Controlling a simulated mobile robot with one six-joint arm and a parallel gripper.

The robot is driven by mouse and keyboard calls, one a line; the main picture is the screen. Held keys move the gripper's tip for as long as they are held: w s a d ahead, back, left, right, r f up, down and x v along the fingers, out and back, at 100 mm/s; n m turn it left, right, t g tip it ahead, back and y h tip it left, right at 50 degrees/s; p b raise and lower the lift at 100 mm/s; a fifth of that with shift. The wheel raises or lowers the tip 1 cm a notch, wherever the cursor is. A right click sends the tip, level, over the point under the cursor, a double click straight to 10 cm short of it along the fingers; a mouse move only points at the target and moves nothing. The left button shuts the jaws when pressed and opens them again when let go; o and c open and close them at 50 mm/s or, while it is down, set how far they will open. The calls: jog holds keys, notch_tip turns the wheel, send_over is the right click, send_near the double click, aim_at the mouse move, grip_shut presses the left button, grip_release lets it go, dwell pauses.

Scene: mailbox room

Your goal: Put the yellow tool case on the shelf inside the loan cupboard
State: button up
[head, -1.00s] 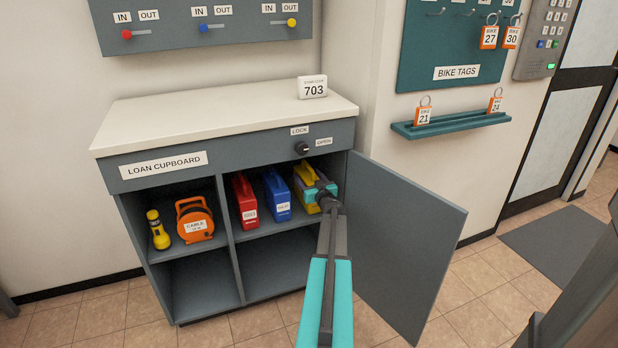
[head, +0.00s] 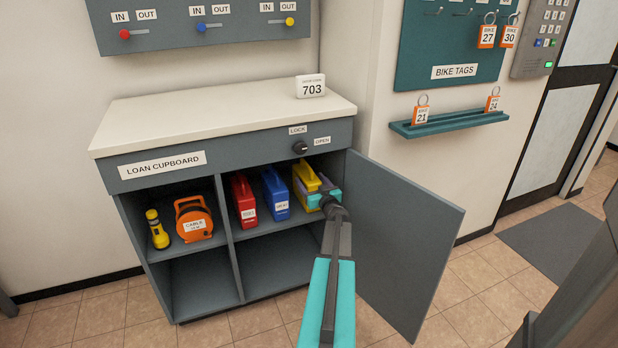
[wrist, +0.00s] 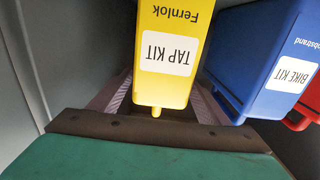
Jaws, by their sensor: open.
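The yellow tool case (head: 305,182) stands upright on the upper shelf (head: 283,228) of the loan cupboard (head: 130,186), at the right end of its right compartment. In the wrist view the case (wrist: 170,25) shows its "TAP KIT" label upside down. My gripper (head: 319,195) is at the front of the case, inside the cupboard opening. In the wrist view its open fingers (wrist: 156,108) lie on either side of the case, with a gap visible at each side. The fingertips are partly hidden.
A blue case (head: 276,194) labelled "BIKE KIT" stands close left of the yellow one, then a red case (head: 244,202). The cupboard door (head: 405,240) is swung open at the right. A cable reel (head: 193,218) and torch (head: 157,229) stand in the left compartment.

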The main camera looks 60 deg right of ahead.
aim_at(315, 186)
jog(key=shift+p+v, duration=0.5)
jog(key=shift+v, duration=3.1)
